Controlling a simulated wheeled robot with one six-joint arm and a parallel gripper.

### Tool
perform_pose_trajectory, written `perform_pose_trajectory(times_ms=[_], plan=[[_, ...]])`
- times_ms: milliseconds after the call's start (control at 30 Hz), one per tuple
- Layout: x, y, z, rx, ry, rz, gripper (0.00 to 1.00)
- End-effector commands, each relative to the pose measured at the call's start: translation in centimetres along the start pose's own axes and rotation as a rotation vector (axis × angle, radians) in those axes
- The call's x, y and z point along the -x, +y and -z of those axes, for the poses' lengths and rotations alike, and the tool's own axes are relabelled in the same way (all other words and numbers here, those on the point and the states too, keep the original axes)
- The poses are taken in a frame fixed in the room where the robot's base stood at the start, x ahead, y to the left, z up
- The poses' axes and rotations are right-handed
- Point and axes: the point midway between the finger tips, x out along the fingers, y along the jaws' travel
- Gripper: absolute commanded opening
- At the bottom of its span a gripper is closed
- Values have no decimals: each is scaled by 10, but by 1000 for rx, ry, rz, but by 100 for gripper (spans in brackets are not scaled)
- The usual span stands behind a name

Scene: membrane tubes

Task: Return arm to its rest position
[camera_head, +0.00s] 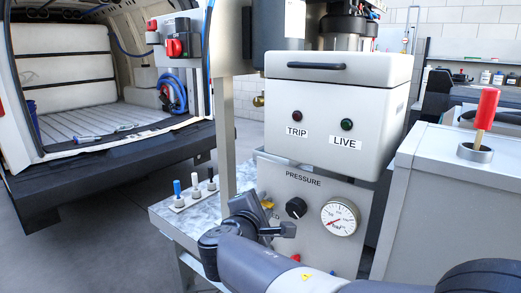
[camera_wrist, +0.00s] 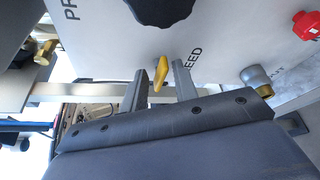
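My gripper (camera_head: 284,231) is low in front of the pressure panel (camera_head: 333,192) in the head view, with my arm reaching in from the lower right. In the wrist view my gripper (camera_wrist: 160,76) is open, its two grey fingers apart. A small yellow lever (camera_wrist: 160,73) by the "FEED" lettering shows between the fingers, with a gap visible on each side. I cannot tell how deep it sits between them. In the head view the yellow lever (camera_head: 267,206) is partly hidden by my gripper. Nothing is held.
A black knob (camera_head: 296,207) and round gauge (camera_head: 340,217) are on the panel, below a white box (camera_head: 340,100) marked TRIP and LIVE. A red-topped stick (camera_head: 485,110) stands in a cup at right. Small toggles (camera_head: 195,187) stand left. A van (camera_head: 85,90) is open behind.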

Motion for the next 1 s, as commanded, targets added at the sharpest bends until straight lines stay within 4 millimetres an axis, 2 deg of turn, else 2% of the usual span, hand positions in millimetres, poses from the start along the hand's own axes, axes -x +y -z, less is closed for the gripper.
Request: perform_pose_trajectory(times_ms=[33, 1000], plan=[[1, 5, -2, 16, 0, 7, 28], [0, 3, 0, 259, 0, 107, 28]])
